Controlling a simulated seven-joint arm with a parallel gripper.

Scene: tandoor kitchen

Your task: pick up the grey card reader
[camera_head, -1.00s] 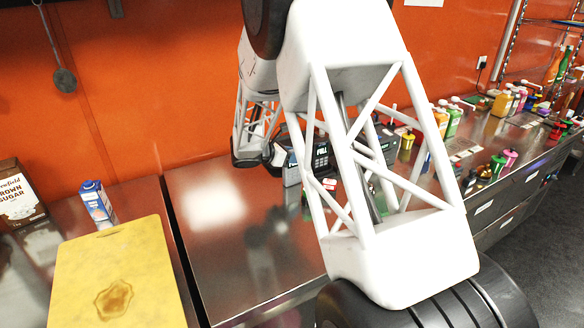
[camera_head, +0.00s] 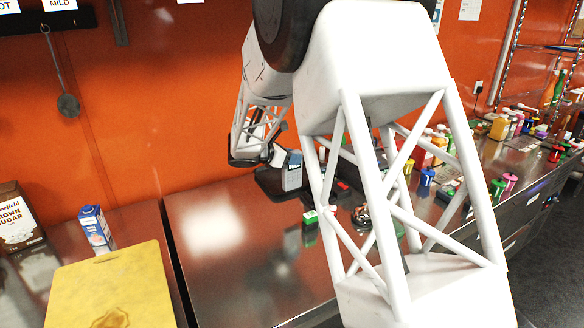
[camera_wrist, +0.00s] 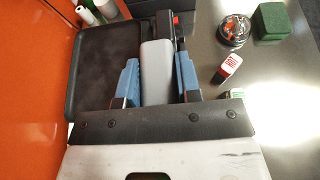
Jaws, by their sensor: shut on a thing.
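My gripper (camera_wrist: 156,59) is shut on the grey card reader (camera_wrist: 157,86) in the wrist view, with one blue finger against each side of it. The reader shows as a long light-grey body between the fingers. In the head view a grey, upright thing with a dark top (camera_head: 292,172), probably the reader, shows beside my wrist, partly hidden by my arm. I cannot tell whether the reader is clear of the surface below.
A dark flat tray (camera_wrist: 103,70) lies left of the reader. A red-and-white small box (camera_wrist: 227,66), a round metal dish (camera_wrist: 235,30) and a green block (camera_wrist: 271,22) stand to the right. A yellow cutting board (camera_head: 110,285) and blue carton (camera_head: 95,228) are left; the steel counter (camera_head: 240,240) is clear in front.

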